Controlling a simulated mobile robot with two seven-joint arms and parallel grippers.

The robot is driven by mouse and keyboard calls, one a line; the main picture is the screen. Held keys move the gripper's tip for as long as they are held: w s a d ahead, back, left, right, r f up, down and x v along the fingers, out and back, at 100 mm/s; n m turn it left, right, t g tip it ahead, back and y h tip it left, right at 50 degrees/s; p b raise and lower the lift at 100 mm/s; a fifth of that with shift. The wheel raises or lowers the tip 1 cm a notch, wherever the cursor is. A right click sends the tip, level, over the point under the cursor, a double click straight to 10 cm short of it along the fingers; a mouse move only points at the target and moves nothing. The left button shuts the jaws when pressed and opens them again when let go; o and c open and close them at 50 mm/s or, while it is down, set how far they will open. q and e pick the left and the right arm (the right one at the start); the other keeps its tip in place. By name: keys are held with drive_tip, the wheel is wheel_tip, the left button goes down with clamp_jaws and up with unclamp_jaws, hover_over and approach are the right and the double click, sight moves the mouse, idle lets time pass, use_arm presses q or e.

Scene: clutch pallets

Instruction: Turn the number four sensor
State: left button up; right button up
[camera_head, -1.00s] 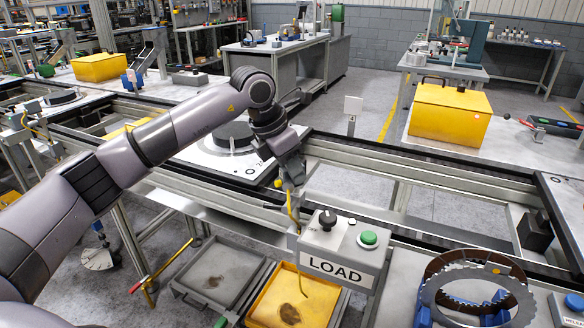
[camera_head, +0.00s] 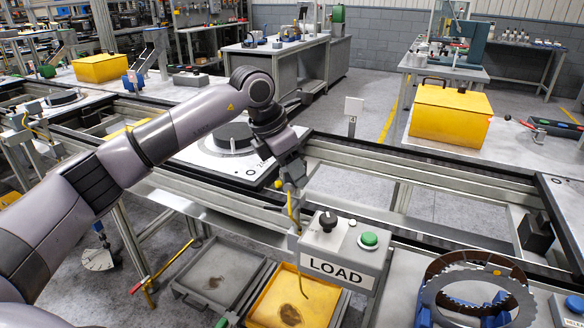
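My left arm comes in from the left and its gripper (camera_head: 291,178) points down at the front rail of the conveyor, behind the LOAD box. Its fingers are small and dark here, so I cannot tell whether they are open or shut. A small yellow knob (camera_head: 278,184) and a bent yellow cable (camera_head: 293,212) show right at the fingertips. They seem to belong to a sensor on the rail, whose body is mostly hidden by the gripper. A small white sign (camera_head: 353,106) marked 4 stands on a post behind the rail. My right gripper is not in view.
The LOAD box (camera_head: 340,262) with a black knob and green button (camera_head: 369,240) stands just in front of the gripper. A white pallet with a dark disc (camera_head: 233,137) lies behind my forearm. A toothed ring (camera_head: 478,290) stands at the right front. Yellow tray (camera_head: 262,318) below.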

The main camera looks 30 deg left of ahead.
sight(280, 181)
use_arm(q)
drive_tip(key=b+v, duration=0.1)
drive_tip(key=v, duration=0.6)
drive_tip(key=shift+s, duration=0.1)
idle(0.4)
